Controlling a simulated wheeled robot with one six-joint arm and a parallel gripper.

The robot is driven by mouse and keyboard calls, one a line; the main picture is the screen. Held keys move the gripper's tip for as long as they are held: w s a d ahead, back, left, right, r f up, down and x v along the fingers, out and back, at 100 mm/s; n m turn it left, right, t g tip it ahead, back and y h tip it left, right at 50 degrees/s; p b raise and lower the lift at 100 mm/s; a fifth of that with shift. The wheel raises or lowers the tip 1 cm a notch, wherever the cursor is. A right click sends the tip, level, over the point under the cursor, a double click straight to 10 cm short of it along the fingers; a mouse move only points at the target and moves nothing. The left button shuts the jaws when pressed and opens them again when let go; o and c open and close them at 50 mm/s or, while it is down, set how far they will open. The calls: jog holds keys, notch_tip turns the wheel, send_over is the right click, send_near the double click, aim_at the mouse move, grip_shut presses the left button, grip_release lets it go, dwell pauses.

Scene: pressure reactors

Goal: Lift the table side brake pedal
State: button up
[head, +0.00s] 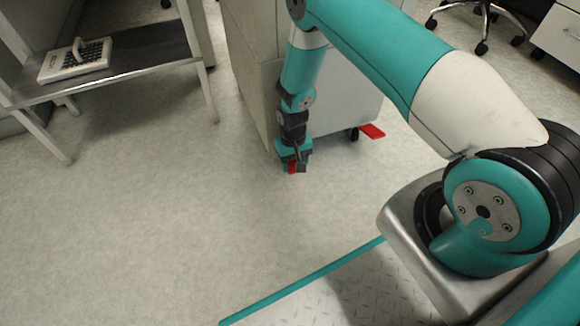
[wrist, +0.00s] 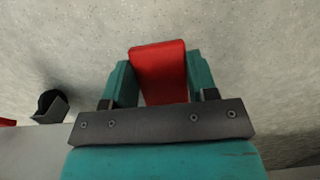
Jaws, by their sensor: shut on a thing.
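A red brake pedal (wrist: 160,62) sits between the two teal fingers of my gripper (wrist: 160,78) in the wrist view. My gripper is shut on it. In the head view my gripper (head: 293,165) reaches down close to the floor at the lower corner of a pale cabinet, and only a small bit of the red pedal (head: 292,168) shows there. A second red pedal (head: 372,131) sticks out under the cabinet farther right, next to a black caster. It is apart from my gripper.
The pale cabinet (head: 245,75) stands right beside my arm. A metal table (head: 130,62) with a white keypad-like device (head: 75,60) is at the left. A black caster (wrist: 50,105) shows at the left of the wrist view. The floor between table and cabinet is clear.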

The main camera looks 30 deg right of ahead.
jog(key=shift+d, duration=0.2)
jog(key=o, duration=1.2)
jog(key=shift+c, duration=0.2)
jog(key=shift+o, duration=0.7)
jog(key=shift+a, duration=0.25)
jog(key=shift+r, duration=0.1)
jog(key=r+p, duration=0.1)
jog(key=r, duration=0.1)
jog(key=r+p, duration=0.2)
jog(key=r, duration=0.1)
jog(key=w+r+p, duration=0.1)
jog(key=r, duration=0.1)
jog(key=shift+d+r, duration=0.1)
jog(key=shift+r, duration=0.05)
